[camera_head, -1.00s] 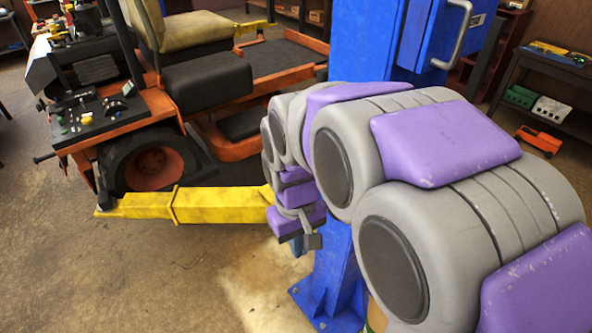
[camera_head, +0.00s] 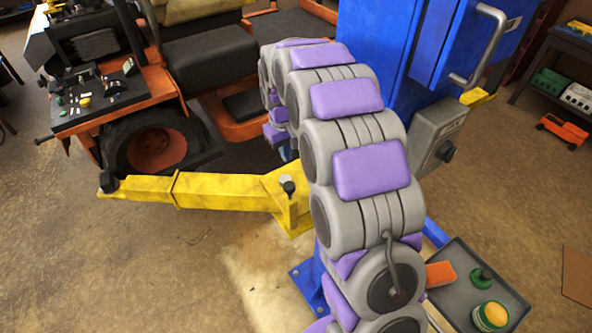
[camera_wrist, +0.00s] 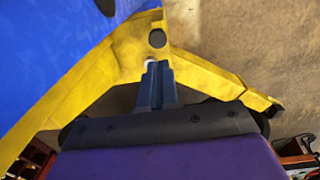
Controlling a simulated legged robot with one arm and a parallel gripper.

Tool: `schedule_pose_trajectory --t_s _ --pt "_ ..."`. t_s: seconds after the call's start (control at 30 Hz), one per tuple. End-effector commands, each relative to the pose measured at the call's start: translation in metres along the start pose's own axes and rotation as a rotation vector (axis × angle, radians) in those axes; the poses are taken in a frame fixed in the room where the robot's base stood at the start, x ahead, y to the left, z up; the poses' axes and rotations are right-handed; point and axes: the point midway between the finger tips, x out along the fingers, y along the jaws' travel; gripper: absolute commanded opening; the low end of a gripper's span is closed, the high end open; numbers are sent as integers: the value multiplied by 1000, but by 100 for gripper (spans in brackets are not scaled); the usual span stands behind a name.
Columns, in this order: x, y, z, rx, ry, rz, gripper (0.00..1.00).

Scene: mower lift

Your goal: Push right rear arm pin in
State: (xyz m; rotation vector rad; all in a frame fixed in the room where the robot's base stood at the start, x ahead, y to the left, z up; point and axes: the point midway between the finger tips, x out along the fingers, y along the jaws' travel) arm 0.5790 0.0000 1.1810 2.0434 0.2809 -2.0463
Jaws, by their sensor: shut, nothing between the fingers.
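In the head view a yellow lift arm (camera_head: 222,192) reaches left from the blue column (camera_head: 385,60) towards the orange mower. A black-topped pin (camera_head: 288,187) stands up from its inner end. In the head view my arm largely hides the gripper.
The orange mower (camera_head: 230,125) stands at the left and back, its wheel near the yellow arm's outer end. A grey control box (camera_head: 435,130) is on the column. A tray (camera_head: 450,297) with small items is at lower right. Open floor lies in front.

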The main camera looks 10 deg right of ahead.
Motion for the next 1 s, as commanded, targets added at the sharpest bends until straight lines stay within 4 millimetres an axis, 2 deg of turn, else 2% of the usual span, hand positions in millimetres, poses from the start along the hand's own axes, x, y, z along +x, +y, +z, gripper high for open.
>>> schedule_pose_trajectory --t_s 0.17,0.63,0.77,1.0 --pt "6 3 -12 -10 5 4 0" --pt "11 8 -12 -10 5 0 0" --pt "26 7 -11 -11 0 -1 0" --pt "72 7 -11 -11 2 0 0"
